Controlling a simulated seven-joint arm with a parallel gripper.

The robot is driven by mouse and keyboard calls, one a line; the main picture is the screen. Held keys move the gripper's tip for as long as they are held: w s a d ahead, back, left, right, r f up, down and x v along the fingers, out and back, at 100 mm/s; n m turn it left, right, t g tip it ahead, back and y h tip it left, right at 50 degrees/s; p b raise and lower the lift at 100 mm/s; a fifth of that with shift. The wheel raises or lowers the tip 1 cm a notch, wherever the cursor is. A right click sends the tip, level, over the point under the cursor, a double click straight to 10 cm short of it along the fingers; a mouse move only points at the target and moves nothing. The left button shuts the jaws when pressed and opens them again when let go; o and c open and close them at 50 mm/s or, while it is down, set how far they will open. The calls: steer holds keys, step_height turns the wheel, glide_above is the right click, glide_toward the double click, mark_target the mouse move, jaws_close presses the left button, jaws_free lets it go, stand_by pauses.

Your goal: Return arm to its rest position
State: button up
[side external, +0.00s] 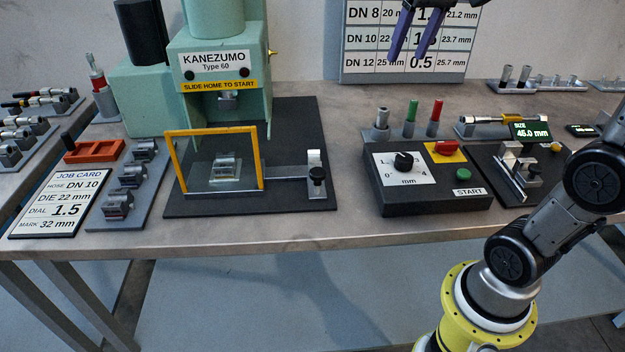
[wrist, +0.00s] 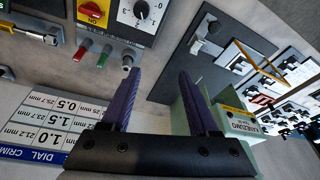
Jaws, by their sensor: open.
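My gripper (side external: 412,50) is raised high above the back of the table, in front of the wall chart in the side external view. Its two purple fingers stand apart with nothing between them. In the wrist view the open fingers (wrist: 160,88) show over bare grey table. My arm rises from a yellow base at the lower right; its upper part leaves the top of the side external view.
The green press (side external: 222,80) stands at the back left, with a yellow-framed guard (side external: 174,160) before it. A control box (side external: 425,205) with dial and buttons is right of centre. A gauge (side external: 531,131) reads 45.0 mm. Table between press plate and control box is clear.

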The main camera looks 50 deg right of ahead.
steer(key=s+a+f+n+t, duration=0.2)
steer(key=s+a+f+n, duration=0.15)
steer(key=s+a, duration=0.45)
steer(key=s+a+f+n, duration=0.1)
steer(key=s+f, duration=0.1)
steer(key=f, duration=0.3)
steer(key=s+a+f+n+y, duration=0.1)
steer(key=s+f, duration=0.2)
steer(key=f, duration=0.2)
steer(key=shift+a+f, duration=0.25)
steer(key=shift+f, duration=0.1)
steer(key=shift+s, duration=0.1)
stand_by(0.3)
